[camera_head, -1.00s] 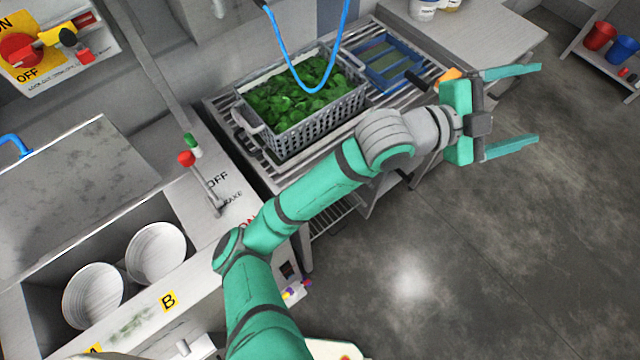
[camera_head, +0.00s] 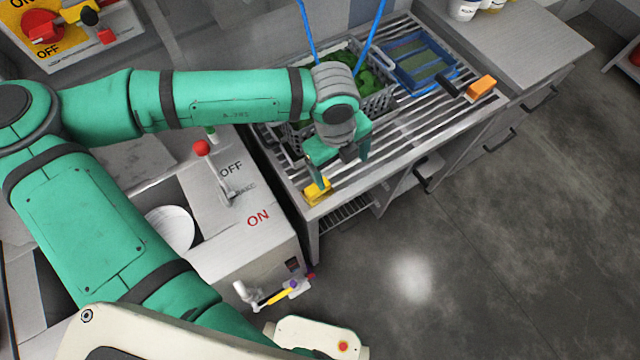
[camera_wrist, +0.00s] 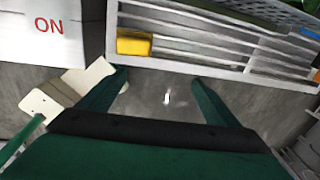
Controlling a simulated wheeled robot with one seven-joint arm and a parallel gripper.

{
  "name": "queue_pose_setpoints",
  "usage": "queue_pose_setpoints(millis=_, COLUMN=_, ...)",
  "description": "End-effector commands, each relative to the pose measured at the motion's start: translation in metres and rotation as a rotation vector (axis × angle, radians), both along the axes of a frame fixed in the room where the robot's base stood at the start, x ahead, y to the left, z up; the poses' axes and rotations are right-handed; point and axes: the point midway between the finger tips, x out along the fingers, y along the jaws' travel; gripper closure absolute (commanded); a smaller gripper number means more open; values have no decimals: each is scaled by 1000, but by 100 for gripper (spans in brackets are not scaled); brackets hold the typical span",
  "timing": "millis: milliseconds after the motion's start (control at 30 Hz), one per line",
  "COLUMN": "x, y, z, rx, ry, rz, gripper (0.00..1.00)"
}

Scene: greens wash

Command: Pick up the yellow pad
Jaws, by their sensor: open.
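The yellow pad (camera_head: 317,191) lies on the near left corner of the slatted metal drain rack (camera_head: 425,130). It also shows in the wrist view (camera_wrist: 134,44), as a small yellow block at the rack's edge. My gripper (camera_head: 338,166) is open and empty, with its fingers over the rack's front part. In the head view, one finger overlaps the upper part of the pad. In the wrist view, the pad lies just beyond the left fingertip, outside the middle of the jaws (camera_wrist: 160,82). Contact with the pad cannot be told.
A grey basket (camera_head: 378,103) of greens stands behind my gripper, partly hidden by my arm. A blue hose (camera_head: 372,35) hangs over it. A blue-framed tray (camera_head: 415,60) and an orange-handled tool (camera_head: 481,87) lie farther right. Floor in front of the rack is clear.

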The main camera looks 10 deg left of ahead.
Motion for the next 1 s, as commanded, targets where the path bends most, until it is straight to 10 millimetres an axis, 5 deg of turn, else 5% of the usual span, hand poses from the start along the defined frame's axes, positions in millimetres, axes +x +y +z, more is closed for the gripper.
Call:
queue_pose_setpoints(millis=100, x=-11, y=34, z=-1, rx=76, ry=41, rz=17, gripper=16)
queue_pose_setpoints(millis=233, x=-18, y=48, z=-4, rx=107, ry=64, rz=26, gripper=16)
queue_pose_setpoints(millis=1000, x=-19, y=53, z=-91, rx=109, ry=65, rz=23, gripper=16)
